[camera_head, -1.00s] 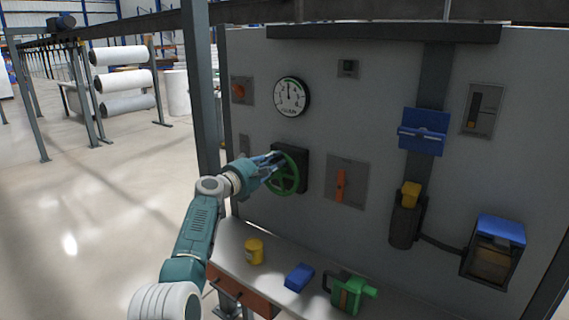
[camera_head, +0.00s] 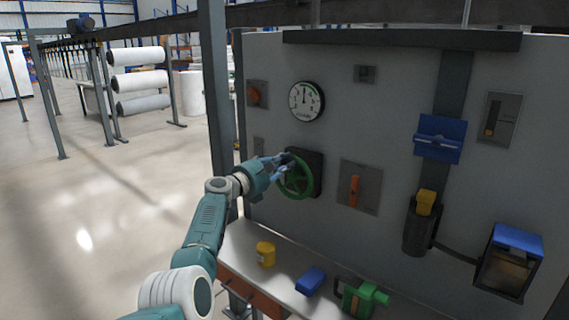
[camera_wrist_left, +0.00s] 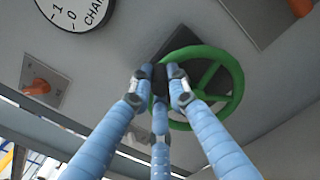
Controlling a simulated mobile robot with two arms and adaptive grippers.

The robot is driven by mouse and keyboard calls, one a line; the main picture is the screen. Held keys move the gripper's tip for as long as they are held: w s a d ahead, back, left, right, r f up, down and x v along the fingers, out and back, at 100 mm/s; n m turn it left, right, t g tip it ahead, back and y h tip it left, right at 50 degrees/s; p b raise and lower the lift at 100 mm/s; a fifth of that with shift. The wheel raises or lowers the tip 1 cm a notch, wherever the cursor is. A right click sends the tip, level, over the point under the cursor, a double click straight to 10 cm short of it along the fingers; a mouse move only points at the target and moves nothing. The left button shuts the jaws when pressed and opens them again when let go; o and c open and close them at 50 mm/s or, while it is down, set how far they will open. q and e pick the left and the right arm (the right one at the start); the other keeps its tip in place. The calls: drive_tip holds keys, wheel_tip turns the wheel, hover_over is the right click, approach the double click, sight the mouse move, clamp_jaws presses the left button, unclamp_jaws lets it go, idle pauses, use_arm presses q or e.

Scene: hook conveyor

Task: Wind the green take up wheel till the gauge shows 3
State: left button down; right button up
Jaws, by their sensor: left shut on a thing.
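The green take up wheel (camera_head: 299,177) is mounted on a dark block on the grey panel, and it also shows in the left wrist view (camera_wrist_left: 231,73). My left gripper (camera_head: 283,161) is at the wheel's upper left. In the left wrist view its blue fingers (camera_wrist_left: 160,80) are closed around a dark piece at the rim, which they largely hide. The round white gauge (camera_head: 306,101) is above the wheel; its needle points about straight up, and its numbers are too small to read in the head view. The gauge is cut off in the left wrist view (camera_wrist_left: 72,10). My right gripper is not in view.
An orange lever (camera_head: 354,190) is right of the wheel, and an orange knob (camera_head: 254,95) is left of the gauge. Below, a bench (camera_head: 250,244) holds a yellow tin (camera_head: 265,254), a blue block (camera_head: 311,281) and a green can (camera_head: 359,298). A grey post (camera_head: 214,90) stands beside my left arm.

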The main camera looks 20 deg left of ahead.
use_arm(q)
drive_tip(key=c, duration=1.7)
unclamp_jaws()
drive_tip(key=shift+a+f, duration=0.1)
drive_tip(key=shift+o, duration=0.2)
drive_tip(key=v, duration=1.2)
